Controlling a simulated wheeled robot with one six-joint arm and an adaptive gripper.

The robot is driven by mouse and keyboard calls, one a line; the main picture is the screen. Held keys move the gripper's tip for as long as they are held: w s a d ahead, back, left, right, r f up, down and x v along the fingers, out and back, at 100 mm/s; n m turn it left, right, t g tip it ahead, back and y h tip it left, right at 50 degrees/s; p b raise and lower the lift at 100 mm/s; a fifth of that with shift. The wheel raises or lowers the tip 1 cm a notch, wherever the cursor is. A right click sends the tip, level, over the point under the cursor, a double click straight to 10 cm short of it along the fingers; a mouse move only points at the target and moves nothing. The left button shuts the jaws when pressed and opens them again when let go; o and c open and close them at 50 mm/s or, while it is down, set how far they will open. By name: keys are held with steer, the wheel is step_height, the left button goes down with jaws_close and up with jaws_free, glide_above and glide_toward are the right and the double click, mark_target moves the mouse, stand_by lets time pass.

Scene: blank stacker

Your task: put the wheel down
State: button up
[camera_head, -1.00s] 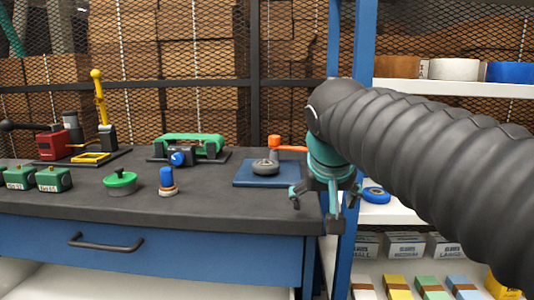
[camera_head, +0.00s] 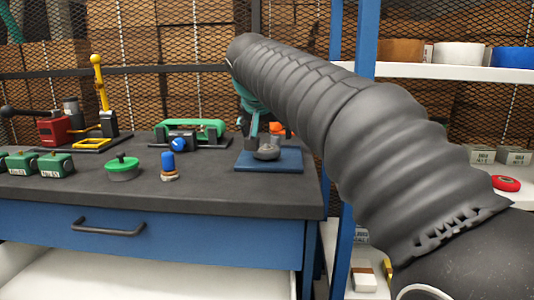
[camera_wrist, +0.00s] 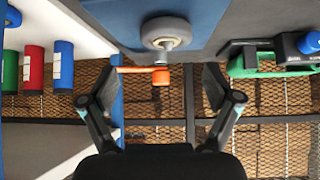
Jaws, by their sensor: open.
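The grey wheel (camera_head: 267,153) lies on a blue mat (camera_head: 285,165) at the right end of the dark bench. In the wrist view the wheel (camera_wrist: 172,32) shows at the top centre, against the blue mat (camera_wrist: 118,15), with a small metal cylinder at its middle. Contact cannot be told from the head view.
An orange-headed handle (camera_wrist: 160,76) stands close to the wheel. A green-handled tool (camera_head: 190,130), a blue-knobbed piece (camera_head: 168,165) and a green-lidded pot (camera_head: 122,168) stand left of the mat. A blue post (camera_head: 362,45) and shelves stand at the right. The front bench top is clear.

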mark_target(269, 147)
steer(key=shift+x, duration=3.65)
steer(key=shift+s+a+f, duration=0.15)
steer(key=shift+a, duration=0.15)
steer(key=c, duration=1)
steer(key=shift+d, duration=0.1)
steer(key=shift+c, duration=0.6)
